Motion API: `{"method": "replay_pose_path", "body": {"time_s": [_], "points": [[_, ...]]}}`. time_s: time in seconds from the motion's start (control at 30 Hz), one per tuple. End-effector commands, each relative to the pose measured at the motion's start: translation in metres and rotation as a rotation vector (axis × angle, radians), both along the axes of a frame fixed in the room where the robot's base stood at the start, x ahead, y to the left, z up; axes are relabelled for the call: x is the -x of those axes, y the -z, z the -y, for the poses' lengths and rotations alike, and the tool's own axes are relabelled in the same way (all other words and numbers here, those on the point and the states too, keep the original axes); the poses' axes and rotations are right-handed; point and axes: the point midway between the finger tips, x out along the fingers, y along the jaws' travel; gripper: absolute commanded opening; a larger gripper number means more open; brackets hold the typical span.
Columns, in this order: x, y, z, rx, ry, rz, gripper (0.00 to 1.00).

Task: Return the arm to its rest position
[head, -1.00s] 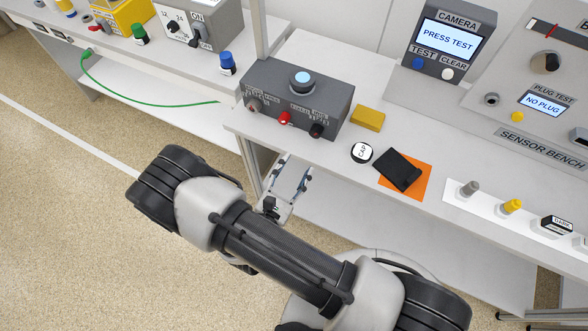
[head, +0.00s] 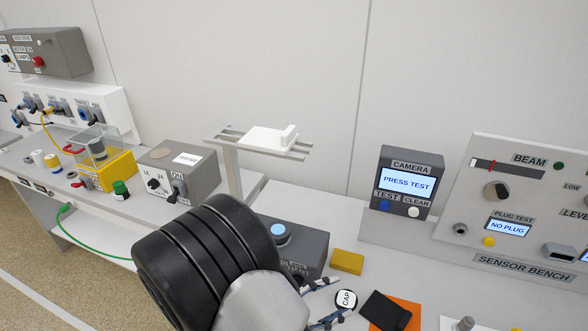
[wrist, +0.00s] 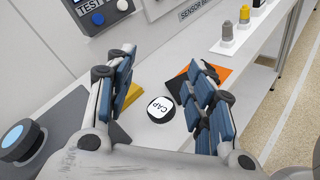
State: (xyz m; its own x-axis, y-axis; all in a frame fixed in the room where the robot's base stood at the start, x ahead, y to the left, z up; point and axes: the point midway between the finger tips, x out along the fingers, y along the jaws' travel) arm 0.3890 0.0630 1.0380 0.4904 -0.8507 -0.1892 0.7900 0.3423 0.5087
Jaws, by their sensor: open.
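My arm shows large in the lower middle of the head view, its black joint and pale link in front of the grey box. My gripper (head: 328,303) shows only in part, just left of the round CAP piece (head: 346,299). In the wrist view my gripper (wrist: 163,70) has its two blue-padded fingers spread wide apart. Nothing is held between them. The CAP piece (wrist: 160,108) appears between the fingers, lying on the bench below. The rest of the arm is outside the head view.
The grey box with a blue button (head: 300,245) stands close behind the arm. A yellow block (head: 347,261) and a black piece (head: 386,311) on an orange mat lie nearby. The camera tester (head: 408,183) and sensor panel (head: 530,215) stand behind. A raised stand (head: 225,150) is at back.

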Motion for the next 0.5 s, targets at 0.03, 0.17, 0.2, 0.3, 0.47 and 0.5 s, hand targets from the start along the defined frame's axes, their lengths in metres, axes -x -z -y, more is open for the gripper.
{"method": "replay_pose_path", "body": {"time_s": [0.03, 0.17, 0.2, 0.3, 0.47, 0.5], "points": [[0.006, -0.017, 0.017, -0.07, 0.097, 0.015, 0.49], [0.031, -0.047, 0.054, -0.248, 0.325, 0.034, 0.49], [0.04, -0.055, 0.063, -0.307, 0.39, 0.043, 0.49], [0.063, -0.071, 0.08, -0.465, 0.542, 0.071, 0.49], [0.098, -0.092, 0.093, -0.736, 0.748, 0.143, 0.49], [0.106, -0.096, 0.094, -0.808, 0.79, 0.166, 0.49]]}}
